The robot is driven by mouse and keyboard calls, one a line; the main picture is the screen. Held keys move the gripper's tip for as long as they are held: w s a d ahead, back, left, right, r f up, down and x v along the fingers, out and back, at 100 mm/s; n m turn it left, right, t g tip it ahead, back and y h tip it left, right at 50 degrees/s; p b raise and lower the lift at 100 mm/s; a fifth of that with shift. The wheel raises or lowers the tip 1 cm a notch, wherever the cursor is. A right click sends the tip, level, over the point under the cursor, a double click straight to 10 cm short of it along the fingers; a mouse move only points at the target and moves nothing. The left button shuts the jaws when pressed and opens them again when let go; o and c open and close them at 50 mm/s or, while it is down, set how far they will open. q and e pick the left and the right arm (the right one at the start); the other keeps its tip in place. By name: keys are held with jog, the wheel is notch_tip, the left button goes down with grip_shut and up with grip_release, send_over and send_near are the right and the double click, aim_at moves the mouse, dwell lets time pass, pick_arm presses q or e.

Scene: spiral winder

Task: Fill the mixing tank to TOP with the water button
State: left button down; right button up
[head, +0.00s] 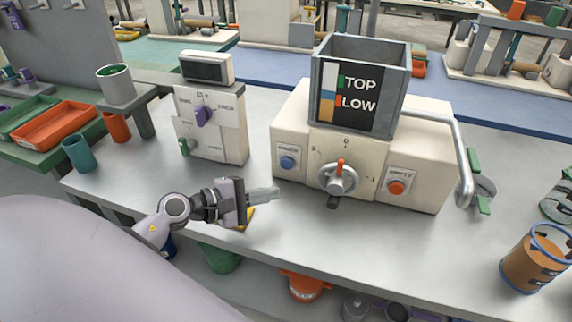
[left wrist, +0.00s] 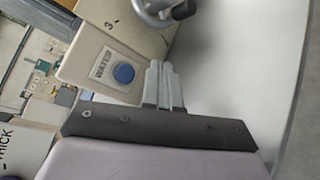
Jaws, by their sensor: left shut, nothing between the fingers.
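The mixing tank (head: 390,57) is an open grey box on top of the cream machine. Its front panel has a green mark by TOP, an orange mark by LOW and a narrow gauge strip (head: 328,95); the exact level on it is too small to tell. The blue water button (head: 287,162) is on the machine's front left, on a white plate; it also shows in the left wrist view (left wrist: 123,73), labelled WATER. My left gripper (head: 277,193) is shut and empty, below and slightly left of the button, apart from it. Its fingertips (left wrist: 160,64) show right of the button there.
A dial with a red pointer (head: 339,177) and an orange-red button (head: 397,187) are right of the water button. A crank handle (head: 463,150) is on the machine's right side. A control box with a purple knob (head: 205,115) stands left. The grey tabletop in front is mostly clear.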

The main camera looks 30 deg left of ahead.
aim_at(287, 164)
pick_arm(q)
jog(key=w, duration=0.2)
jog(key=w+a+b, duration=0.1)
jog(key=w, duration=0.1)
jog(key=shift+w+f, duration=0.15)
jog(key=shift+w, duration=0.2)
jog(key=shift+w+a+b, duration=0.25)
jog(key=shift+w+b, duration=0.1)
jog(key=shift+w, duration=0.35)
jog(key=shift+w, duration=0.1)
dwell(1.1)
jog(key=shift+w+b, duration=0.15)
jog(key=shift+b, duration=0.2)
jog(key=shift+w+a, duration=0.1)
jog(key=shift+w, duration=0.1)
jog(key=shift+w+a+r+b, duration=0.1)
jog(key=shift+w+r+b, duration=0.1)
jog(key=shift+w+b, duration=0.2)
dwell(4.4)
